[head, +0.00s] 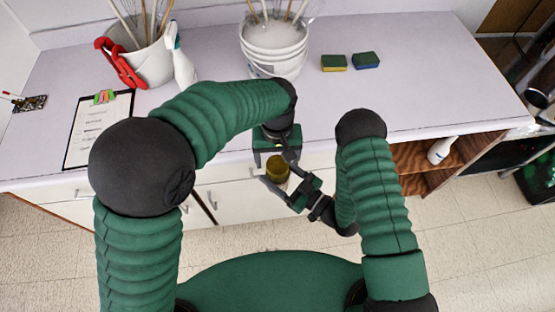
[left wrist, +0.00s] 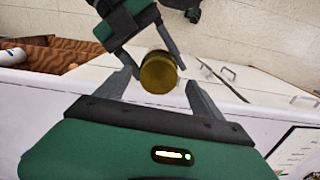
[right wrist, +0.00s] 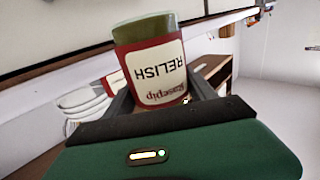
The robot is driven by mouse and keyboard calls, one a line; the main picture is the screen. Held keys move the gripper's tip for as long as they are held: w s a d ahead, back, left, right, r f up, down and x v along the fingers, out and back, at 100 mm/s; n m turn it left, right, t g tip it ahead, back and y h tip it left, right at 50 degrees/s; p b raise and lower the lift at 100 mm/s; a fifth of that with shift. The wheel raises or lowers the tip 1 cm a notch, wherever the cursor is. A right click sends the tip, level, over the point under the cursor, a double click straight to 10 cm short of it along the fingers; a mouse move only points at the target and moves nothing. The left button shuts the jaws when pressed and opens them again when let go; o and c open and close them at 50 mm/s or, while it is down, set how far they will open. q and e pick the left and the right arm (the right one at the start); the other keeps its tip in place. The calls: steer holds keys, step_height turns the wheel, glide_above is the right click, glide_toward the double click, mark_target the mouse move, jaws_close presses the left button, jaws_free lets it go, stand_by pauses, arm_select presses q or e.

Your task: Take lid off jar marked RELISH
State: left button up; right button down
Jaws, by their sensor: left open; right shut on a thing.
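The RELISH jar (right wrist: 152,72) is red with a white label that reads upside down in the right wrist view. My left gripper (head: 275,152) is just above the jar. The head view partly hides the jar behind the grippers.
An open wooden shelf (head: 412,160) is below at right. The counter's right part is clear.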

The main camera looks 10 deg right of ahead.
arm_select(q)
step_height(320, 180, up, 3)
steer(key=shift+s+f, duration=0.1)
steer(key=shift+c, duration=0.4)
steer(key=m, duration=0.1)
steer(key=r+m, duration=0.1)
steer(key=m, duration=0.2)
steer(key=shift+w+d+r+m, duration=0.1)
steer(key=shift+w+r+m, duration=0.2)
steer(key=shift+r, duration=0.05)
steer(key=m, duration=0.1)
steer(key=r+m, duration=0.1)
steer(key=m, duration=0.1)
steer(key=shift+m, duration=0.3)
step_height(320, 180, down, 8)
steer(key=shift+r, duration=0.15)
steer(key=c, duration=1.4)
steer(key=o, duration=1.5)
